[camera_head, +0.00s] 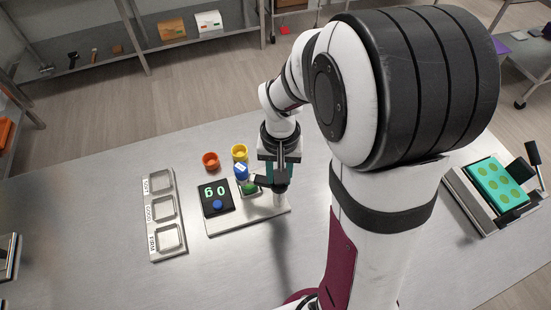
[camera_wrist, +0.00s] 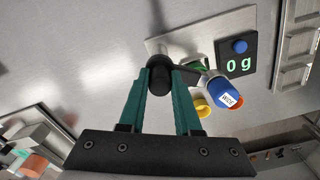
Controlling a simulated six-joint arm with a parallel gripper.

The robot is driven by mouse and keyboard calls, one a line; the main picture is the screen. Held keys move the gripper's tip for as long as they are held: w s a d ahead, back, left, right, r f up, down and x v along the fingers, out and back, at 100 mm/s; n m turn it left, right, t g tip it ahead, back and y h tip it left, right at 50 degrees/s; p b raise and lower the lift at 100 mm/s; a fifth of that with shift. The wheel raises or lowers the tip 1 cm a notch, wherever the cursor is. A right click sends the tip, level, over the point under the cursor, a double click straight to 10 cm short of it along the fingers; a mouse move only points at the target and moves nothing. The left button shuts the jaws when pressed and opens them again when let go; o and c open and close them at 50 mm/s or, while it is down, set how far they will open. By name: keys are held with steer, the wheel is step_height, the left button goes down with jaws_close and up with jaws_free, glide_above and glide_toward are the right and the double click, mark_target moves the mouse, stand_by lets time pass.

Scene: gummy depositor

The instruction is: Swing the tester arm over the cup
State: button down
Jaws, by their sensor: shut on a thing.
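The tester's base plate (camera_head: 246,221) lies on the table and carries a black display reading 0 g (camera_head: 214,195) with a blue button. Its black tester arm (camera_head: 262,181) reaches left from a post and bears a blue cylinder with a white label (camera_head: 241,172). My gripper (camera_head: 280,179) is at the post; in the wrist view its teal fingers are shut on the black hub (camera_wrist: 160,78) of the tester arm. A small green item (camera_head: 250,188) shows beside and partly under the arm; any cup around it is mostly hidden. The blue cylinder (camera_wrist: 224,92) looks offset from it.
An orange cup (camera_head: 210,160) and a yellow cup (camera_head: 239,152) stand behind the tester. A three-compartment tray (camera_head: 151,241) with labels lies to the left. A teal mould (camera_head: 495,182) sits in a device at the right.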

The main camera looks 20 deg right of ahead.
steer(key=shift+w+m, duration=0.1)
steer(key=shift+m, duration=1.2)
steer(key=c, duration=0.6)
jaws_free()
